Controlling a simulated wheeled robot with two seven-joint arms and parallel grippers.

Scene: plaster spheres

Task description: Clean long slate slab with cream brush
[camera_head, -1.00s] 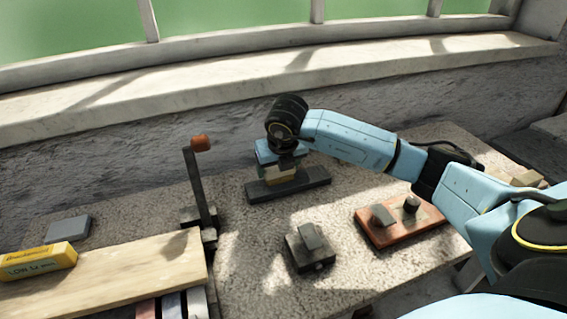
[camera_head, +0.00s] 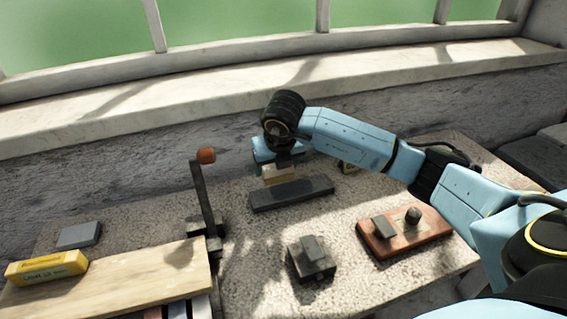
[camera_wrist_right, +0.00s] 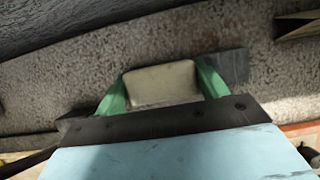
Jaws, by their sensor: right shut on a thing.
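The long slate slab (camera_head: 300,192) is a dark, flat bar on the speckled table. My right gripper (camera_head: 279,166) is above the slab's far side, left of its middle, shut on the cream brush (camera_head: 276,175). The brush's pale block also shows between the green fingers in the right wrist view (camera_wrist_right: 160,84). Part of the slab shows there beside the fingers (camera_wrist_right: 234,65). The brush looks apart from the slab, but its underside is hidden. My left gripper is not in view.
A dark block (camera_head: 311,258) stands in front of the slab. A reddish board with small pieces (camera_head: 372,249) is at the right. An upright lever with an orange knob (camera_head: 206,156) is at the left, near a wooden board (camera_head: 130,278) and a yellow box (camera_head: 45,268).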

